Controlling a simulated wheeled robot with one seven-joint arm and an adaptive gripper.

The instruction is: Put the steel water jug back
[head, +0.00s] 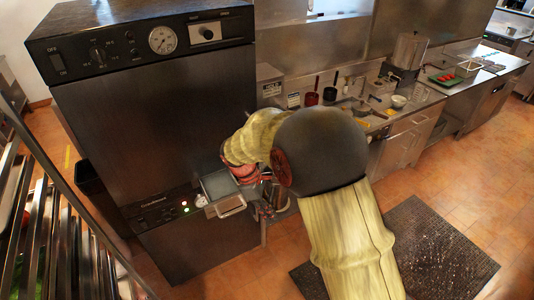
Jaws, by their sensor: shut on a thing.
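My gripper (262,208) is low at the middle of the head view, just right of a small steel tray with a handle. It is shut on the steel water jug (279,192), of which only a small shiny metal part shows. My arm's dark round joint and pale sleeve hide most of the jug and of the gripper's fingers. I cannot tell whether the jug touches a surface below it.
A tall dark oven cabinet (150,125) stands at left. The steel tray (222,188) sits on its lower ledge. A steel counter (375,110) with utensils, small containers and a tall steel pot (408,50) runs behind. A rack (50,235) fills the left foreground. A black mat (435,250) lies at right.

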